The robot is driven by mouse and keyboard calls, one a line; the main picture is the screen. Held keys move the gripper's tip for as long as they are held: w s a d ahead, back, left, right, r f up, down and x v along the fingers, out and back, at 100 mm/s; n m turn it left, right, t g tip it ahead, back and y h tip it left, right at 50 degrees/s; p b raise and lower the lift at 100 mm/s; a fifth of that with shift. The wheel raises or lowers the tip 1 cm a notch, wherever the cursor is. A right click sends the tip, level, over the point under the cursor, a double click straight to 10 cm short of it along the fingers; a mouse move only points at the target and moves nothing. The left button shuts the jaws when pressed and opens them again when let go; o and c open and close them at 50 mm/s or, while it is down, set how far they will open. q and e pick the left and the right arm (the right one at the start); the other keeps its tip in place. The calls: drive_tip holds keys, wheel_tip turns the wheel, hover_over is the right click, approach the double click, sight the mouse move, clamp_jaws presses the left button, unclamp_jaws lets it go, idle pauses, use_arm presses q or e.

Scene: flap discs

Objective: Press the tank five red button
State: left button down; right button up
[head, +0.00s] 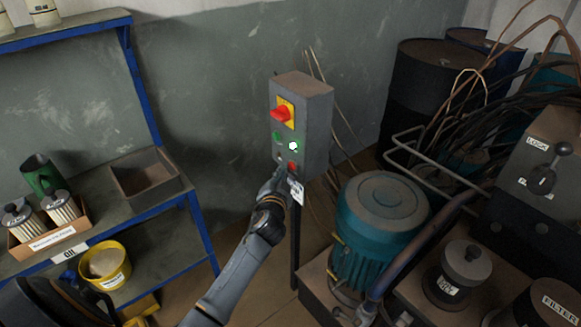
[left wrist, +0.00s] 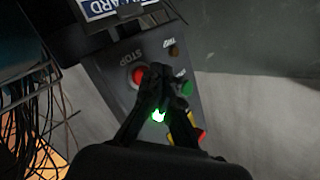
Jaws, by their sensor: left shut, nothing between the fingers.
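A grey control box (head: 316,125) on a post stands in the middle of the head view. It bears a red rotary switch on a yellow plate (head: 283,112), a green button (head: 277,139), a lit green lamp (head: 293,146) and a red button (head: 292,167). In the left wrist view the red button (left wrist: 138,76) sits beside the word STOP. My left gripper (head: 283,173) is shut and empty at the lower front of the box. Its fingertips (left wrist: 157,70) appear right beside the red button and partly cover it; I cannot tell whether they touch it. No tank five marking is readable.
A teal motor (head: 380,225) stands right of the post. A blue-framed shelf (head: 130,200) with a tray and canisters is at the left. Dark barrels (head: 425,85) and loose cables stand behind at the right.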

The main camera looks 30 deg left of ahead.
idle(0.8)
use_arm(q)
drive_tip(key=shift+w+d, duration=0.15)
drive_tip(key=shift+w, duration=0.25)
drive_tip(key=shift+w+d+b, duration=0.2)
drive_tip(key=shift+w+b, duration=0.2)
drive_tip(key=shift+w, duration=0.05)
idle(0.6)
drive_tip(key=shift+s+r, duration=0.1)
drive_tip(key=shift+s, duration=0.05)
drive_tip(key=shift+s+a+p, duration=0.3)
drive_tip(key=shift+s+p, duration=0.1)
drive_tip(key=shift+s, duration=0.3)
drive_tip(key=s, duration=0.1)
drive_tip(key=s+a+p, duration=0.1)
drive_tip(key=s, duration=0.1)
drive_tip(key=s+a, duration=0.1)
drive_tip(key=shift+s+p, duration=0.3)
